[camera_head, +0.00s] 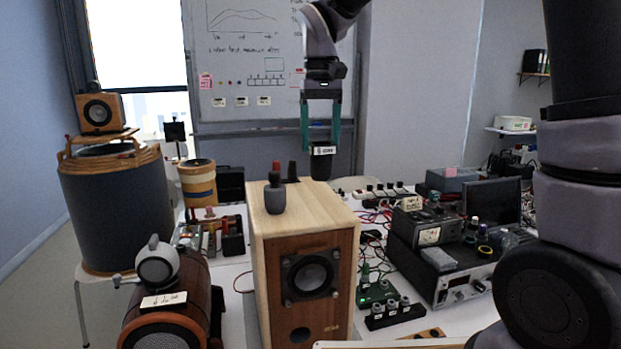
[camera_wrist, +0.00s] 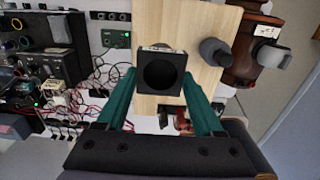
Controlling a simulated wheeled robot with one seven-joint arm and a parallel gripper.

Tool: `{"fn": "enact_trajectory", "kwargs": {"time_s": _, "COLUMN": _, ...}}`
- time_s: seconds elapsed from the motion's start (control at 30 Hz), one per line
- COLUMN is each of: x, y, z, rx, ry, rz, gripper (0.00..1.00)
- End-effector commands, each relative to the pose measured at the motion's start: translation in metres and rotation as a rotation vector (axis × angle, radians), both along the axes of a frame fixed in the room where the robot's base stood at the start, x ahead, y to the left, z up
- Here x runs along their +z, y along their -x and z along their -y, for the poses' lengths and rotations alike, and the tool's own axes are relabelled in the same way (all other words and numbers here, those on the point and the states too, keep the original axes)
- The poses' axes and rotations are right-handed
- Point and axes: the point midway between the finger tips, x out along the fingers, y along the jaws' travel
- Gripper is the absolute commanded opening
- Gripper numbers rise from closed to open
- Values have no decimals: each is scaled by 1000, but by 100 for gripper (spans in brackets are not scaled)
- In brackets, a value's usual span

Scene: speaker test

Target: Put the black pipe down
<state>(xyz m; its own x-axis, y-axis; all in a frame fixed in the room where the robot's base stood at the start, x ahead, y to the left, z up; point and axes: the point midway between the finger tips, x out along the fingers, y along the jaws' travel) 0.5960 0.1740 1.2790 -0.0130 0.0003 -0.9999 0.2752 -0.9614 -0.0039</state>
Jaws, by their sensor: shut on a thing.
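My gripper (camera_head: 321,142), with green fingers, is shut on the black pipe (camera_head: 322,165), which hangs down and bears a white label near its upper end. In the head view it is by the back right edge of the wooden speaker box (camera_head: 307,256). In the wrist view the black pipe (camera_wrist: 161,75) sits between the two green fingers, with its dark round opening facing the camera. The wooden top (camera_wrist: 185,22) lies behind it there. I cannot tell whether the pipe touches the top.
A dark grey rounded piece (camera_head: 275,195) stands on the box top near its left edge. Small red and black pieces (camera_head: 292,172) are near the back. Electronics (camera_head: 450,262) and cables crowd the table to the right. The front of the box top is bare.

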Motion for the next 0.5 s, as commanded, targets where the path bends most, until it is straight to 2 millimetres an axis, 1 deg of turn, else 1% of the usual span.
{"fn": "enact_trajectory", "kwargs": {"time_s": 0.03, "x": -9, "y": 0, "z": 0, "rx": 0, "ry": 2, "rz": -3, "gripper": 2}}
{"fn": "enact_trajectory", "kwargs": {"time_s": 0.1, "x": -19, "y": 0, "z": 0, "rx": 2, "ry": 1, "rz": -2, "gripper": 2}}
{"fn": "enact_trajectory", "kwargs": {"time_s": 0.23, "x": -30, "y": 0, "z": 0, "rx": 1, "ry": 1, "rz": -1, "gripper": 2}}
{"fn": "enact_trajectory", "kwargs": {"time_s": 0.4, "x": -54, "y": 0, "z": 1, "rx": 2, "ry": 3, "rz": -2, "gripper": 2}}
{"fn": "enact_trajectory", "kwargs": {"time_s": 0.5, "x": -62, "y": 0, "z": 0, "rx": 1, "ry": 1, "rz": -1, "gripper": 2}}
